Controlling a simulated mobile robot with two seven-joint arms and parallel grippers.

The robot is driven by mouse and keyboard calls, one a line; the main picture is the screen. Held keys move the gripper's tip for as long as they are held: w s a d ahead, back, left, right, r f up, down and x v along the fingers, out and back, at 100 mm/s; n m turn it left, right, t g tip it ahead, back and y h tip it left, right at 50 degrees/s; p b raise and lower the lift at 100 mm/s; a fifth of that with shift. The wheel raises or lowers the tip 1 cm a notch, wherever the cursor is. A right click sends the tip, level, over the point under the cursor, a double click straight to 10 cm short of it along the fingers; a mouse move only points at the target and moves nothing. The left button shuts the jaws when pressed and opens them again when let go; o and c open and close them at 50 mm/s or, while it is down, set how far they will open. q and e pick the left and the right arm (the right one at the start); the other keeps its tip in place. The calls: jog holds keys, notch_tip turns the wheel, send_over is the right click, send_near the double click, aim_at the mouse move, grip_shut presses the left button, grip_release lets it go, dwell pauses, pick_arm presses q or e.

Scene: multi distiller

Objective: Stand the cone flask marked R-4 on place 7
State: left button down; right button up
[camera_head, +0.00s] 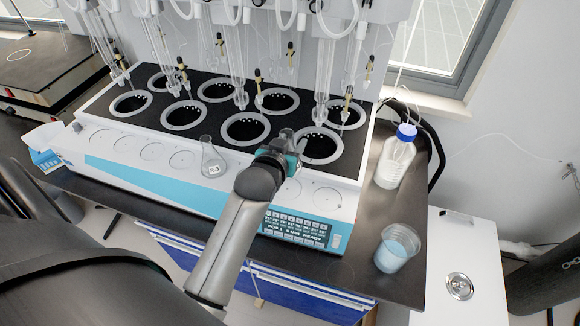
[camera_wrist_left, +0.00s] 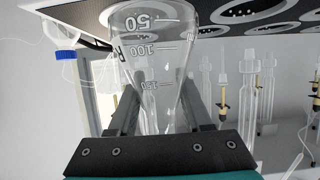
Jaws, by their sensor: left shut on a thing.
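My left gripper (camera_head: 292,157) is shut on a clear cone flask (camera_head: 286,136), above the front part of the white distiller near its right end. In the left wrist view the held flask (camera_wrist_left: 150,60) sits between the two fingers (camera_wrist_left: 155,120), with 50, 100 and 150 graduations. A mark like an R shows at its edge; the rest is hidden. Another cone flask (camera_head: 212,163) with a white label, too small to read, stands on the front ledge. Round places line this ledge, including one at the right (camera_head: 327,198); their numbers are unreadable. My right gripper is out of view.
Heating wells with pale rings (camera_head: 245,128) fill the black top, with glass tubes (camera_head: 322,80) hanging above. A blue-capped bottle (camera_head: 396,160) and a beaker (camera_head: 397,248) stand on the dark bench to the right. A white-and-blue box (camera_head: 45,150) is at the left end.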

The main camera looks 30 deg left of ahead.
pick_arm(q)
notch_tip(320, 180, down, 8)
jog(key=shift+r+b, duration=0.1)
jog(key=shift+b, duration=0.55)
jog(key=shift+f, duration=0.25)
jog(key=shift+c, duration=1.6)
grip_release()
jog(key=shift+r, duration=0.1)
jog(key=shift+s+r, duration=0.1)
jog(key=p+v, duration=0.1)
jog(key=v, duration=1)
jog(key=shift+s, duration=0.35)
